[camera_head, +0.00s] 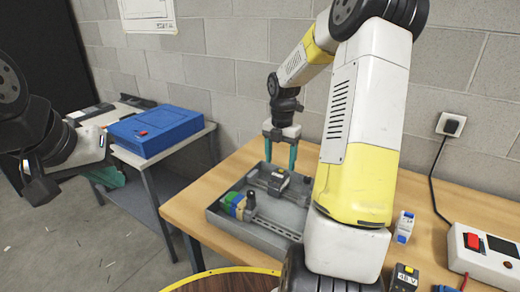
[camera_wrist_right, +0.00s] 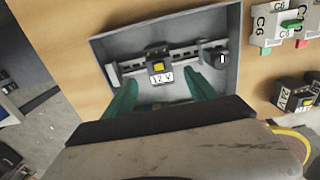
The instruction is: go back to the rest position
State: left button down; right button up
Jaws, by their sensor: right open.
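My right gripper (camera_head: 281,160) hangs over the grey tray (camera_head: 258,229) on the wooden table, teal fingers pointing down and spread apart. In the right wrist view its fingers (camera_wrist_right: 160,82) are open and nothing is held between them. A black module marked 12 V (camera_wrist_right: 158,66) sits on the metal rail in the tray, just beyond the fingertips; it also shows in the head view (camera_head: 276,180). My left gripper (camera_head: 108,178) is at the left edge over the floor, away from the table. Its fingers are partly hidden, so its opening is unclear.
Coloured terminal blocks (camera_head: 235,204) sit in the tray's left part. A 48 V module (camera_head: 404,279), a small white-blue module (camera_head: 404,227) and a power unit (camera_head: 484,254) stand on the table's right. A blue case (camera_head: 155,130) lies on a side bench. The wall is close behind.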

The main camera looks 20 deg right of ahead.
jog(key=s+a+r+m+t, duration=0.1)
jog(key=s+a+r+m, duration=0.2)
jog(key=s+r+m, duration=0.25)
jog(key=s+a+r+m+t, duration=0.2)
jog(key=s+a+r+m, duration=0.2)
jog(key=r+m, duration=0.3)
jog(key=s+a+r+m+t+y, duration=0.1)
jog(key=s+a+r+m, duration=0.1)
jog(key=s+m, duration=0.4)
jog(key=s+a+r+m+t+y, duration=0.1)
jog(key=s+a+r+m+t, duration=0.1)
jog(key=s+m, duration=0.4)
jog(key=shift+s+a+r+m, duration=0.35)
jog(key=shift+a+r+m, duration=0.05)
jog(key=shift+a+m, duration=0.25)
